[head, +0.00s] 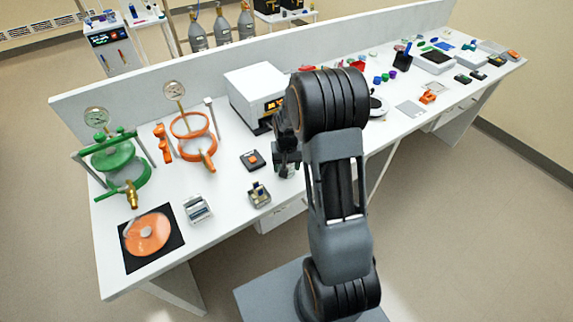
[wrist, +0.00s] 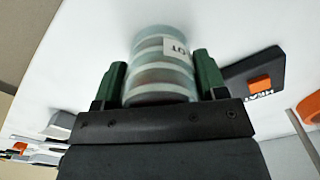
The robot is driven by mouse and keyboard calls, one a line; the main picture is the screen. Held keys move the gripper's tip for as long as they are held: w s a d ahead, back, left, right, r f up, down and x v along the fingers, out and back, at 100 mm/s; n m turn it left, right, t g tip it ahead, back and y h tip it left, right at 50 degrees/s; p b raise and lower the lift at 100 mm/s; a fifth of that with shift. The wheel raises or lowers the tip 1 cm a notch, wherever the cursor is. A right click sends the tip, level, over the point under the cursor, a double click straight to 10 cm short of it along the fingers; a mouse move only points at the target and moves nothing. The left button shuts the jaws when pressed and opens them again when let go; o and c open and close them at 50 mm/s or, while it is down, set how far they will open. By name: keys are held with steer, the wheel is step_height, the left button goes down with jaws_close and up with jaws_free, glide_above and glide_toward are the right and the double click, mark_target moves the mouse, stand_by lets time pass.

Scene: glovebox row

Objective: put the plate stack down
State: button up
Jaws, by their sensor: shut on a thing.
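The plate stack (wrist: 160,62) is a short column of clear, round, lidded dishes with a white label. It sits between the two green fingers of my gripper (wrist: 160,85) in the wrist view, and the gripper is shut on it. In the head view my gripper (head: 287,155) is over the front part of the white bench, mostly behind my arm. Only a little of the stack may show below it there. I cannot tell whether the stack touches the bench top.
A black switch box with an orange button (head: 252,160) lies close to the left of my gripper, also in the wrist view (wrist: 258,84). A white instrument (head: 258,94) stands behind. A small device (head: 259,195) lies at the front edge. Orange (head: 194,138) and green (head: 116,158) vessels stand left.

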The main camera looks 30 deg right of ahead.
steer(key=shift+f, duration=0.15)
steer(key=shift+f, duration=0.15)
steer(key=o, duration=1)
steer(key=shift+o, duration=0.2)
step_height(320, 180, up, 12)
steer(key=shift+f+b, duration=0.2)
steer(key=shift+b, duration=0.45)
steer(key=shift+s+a+r, duration=0.25)
steer(key=shift+r, duration=0.3)
steer(key=shift+s+a+r, duration=0.25)
steer(key=shift+r, duration=0.25)
steer(key=s+a+r+n+t, duration=0.2)
steer(key=s+a+r, duration=0.1)
steer(key=s, duration=0.4)
steer(key=s+a+r+n+t, duration=0.2)
steer(key=s+a, duration=0.3)
steer(key=s, duration=0.3)
steer(key=shift+s+a+r+t, duration=0.25)
steer(key=shift+r+t, duration=0.05)
steer(key=shift+r, duration=0.35)
steer(key=shift+c, duration=0.2)
